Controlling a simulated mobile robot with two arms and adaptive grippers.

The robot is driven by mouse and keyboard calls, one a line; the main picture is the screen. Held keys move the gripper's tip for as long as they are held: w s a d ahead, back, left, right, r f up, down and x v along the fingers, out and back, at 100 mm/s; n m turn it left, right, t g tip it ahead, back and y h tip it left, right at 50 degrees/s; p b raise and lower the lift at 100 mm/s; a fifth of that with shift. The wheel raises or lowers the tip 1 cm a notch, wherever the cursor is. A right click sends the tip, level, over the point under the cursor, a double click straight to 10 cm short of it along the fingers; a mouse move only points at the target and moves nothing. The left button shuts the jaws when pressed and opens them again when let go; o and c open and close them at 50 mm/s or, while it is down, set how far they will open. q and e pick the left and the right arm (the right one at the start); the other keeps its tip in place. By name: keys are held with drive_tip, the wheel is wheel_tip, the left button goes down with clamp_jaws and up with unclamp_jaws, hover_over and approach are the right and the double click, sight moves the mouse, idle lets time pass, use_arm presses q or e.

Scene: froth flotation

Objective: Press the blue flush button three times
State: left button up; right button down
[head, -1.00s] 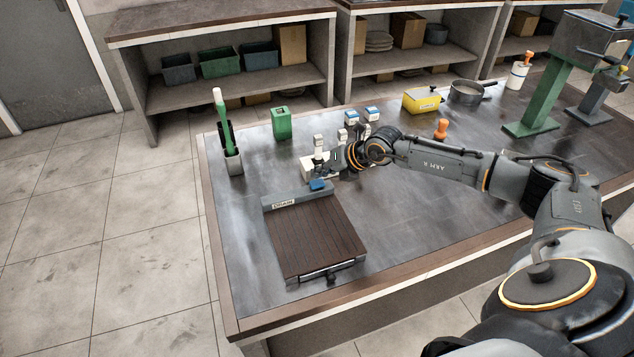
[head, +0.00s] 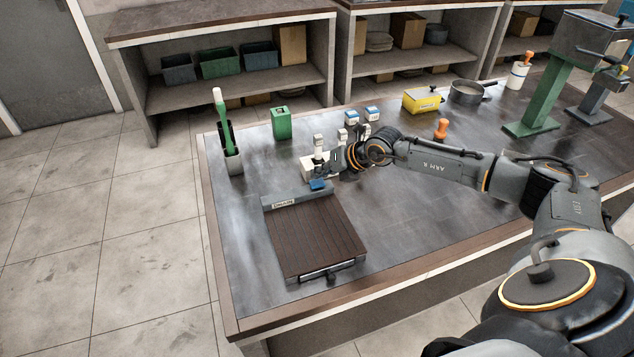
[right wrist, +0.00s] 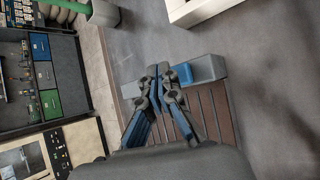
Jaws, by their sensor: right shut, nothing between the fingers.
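The blue flush button (head: 318,184) sits on the grey end block (head: 286,199) of a flat device with a dark brown ribbed deck (head: 316,238). My right gripper (head: 322,166) is shut and empty, close to the button at its far side in the head view. In the right wrist view the closed fingertips (right wrist: 158,70) lie just left of the blue button (right wrist: 183,73). I cannot tell whether they touch it. The button's travel is too small to read. My left gripper is not in view.
A white box (head: 309,170) stands just behind my right gripper. A grey holder with a green-handled brush (head: 225,125), a green box (head: 281,123), a yellow box (head: 422,100) and an orange-handled tool (head: 441,128) stand on the metal table. The table's front right is clear.

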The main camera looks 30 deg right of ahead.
sight(320, 183)
drive_tip(key=shift+f, duration=0.3)
drive_tip(key=shift+f+b, duration=0.45)
drive_tip(key=shift+f, duration=0.1)
idle(0.7)
drive_tip(key=shift+r, duration=0.1)
drive_tip(key=shift+r+p, duration=0.7)
drive_tip(key=shift+r, duration=0.15)
drive_tip(key=shift+r+p, duration=1.7)
drive_tip(key=shift+r, duration=0.8)
